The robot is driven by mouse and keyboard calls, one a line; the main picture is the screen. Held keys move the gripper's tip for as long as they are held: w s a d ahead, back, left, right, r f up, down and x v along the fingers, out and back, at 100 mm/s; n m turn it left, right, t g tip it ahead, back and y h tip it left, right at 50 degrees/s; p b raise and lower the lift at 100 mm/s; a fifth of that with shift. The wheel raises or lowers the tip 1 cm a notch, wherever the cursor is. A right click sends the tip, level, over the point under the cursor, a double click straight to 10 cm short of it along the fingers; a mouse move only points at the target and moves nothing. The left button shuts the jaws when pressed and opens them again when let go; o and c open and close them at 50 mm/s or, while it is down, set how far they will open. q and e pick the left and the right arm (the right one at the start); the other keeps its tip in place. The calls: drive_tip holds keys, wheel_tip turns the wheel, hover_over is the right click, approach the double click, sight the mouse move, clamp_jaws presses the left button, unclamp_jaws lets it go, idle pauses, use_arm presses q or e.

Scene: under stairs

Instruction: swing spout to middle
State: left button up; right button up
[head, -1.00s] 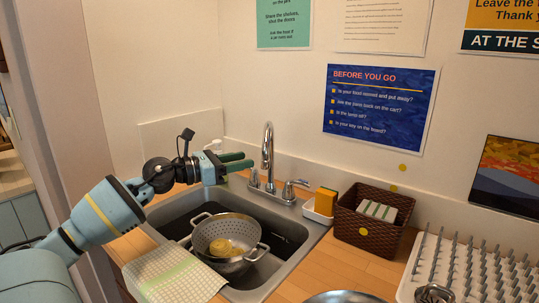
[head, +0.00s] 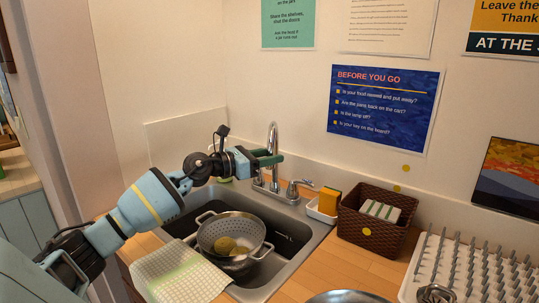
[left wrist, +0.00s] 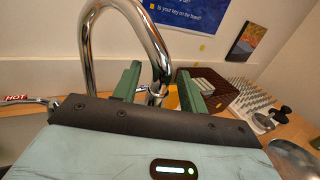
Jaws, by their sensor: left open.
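The chrome spout (head: 273,137) of the sink tap rises as a tall arch at the back of the sink. In the left wrist view the spout (left wrist: 150,36) arches close in front of the camera. My left gripper (head: 271,158) is at the spout, coming from the left, with its green fingers level and open. In the left wrist view the left gripper (left wrist: 160,88) has one leg of the arch between its two fingers; whether either finger touches it I cannot tell. The other leg passes down behind the gripper body. My right gripper is not in view.
The sink (head: 295,232) holds a metal colander (head: 215,233) with something yellow inside. A tap handle (head: 297,188) stands right of the spout. A sponge holder (head: 322,213) and brown basket (head: 370,231) are further right. A cloth (head: 178,277) lies over the front left edge.

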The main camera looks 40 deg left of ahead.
use_arm(q)
drive_tip(key=shift+w+d, duration=0.1)
drive_tip(key=shift+w, duration=0.2)
clamp_jaws()
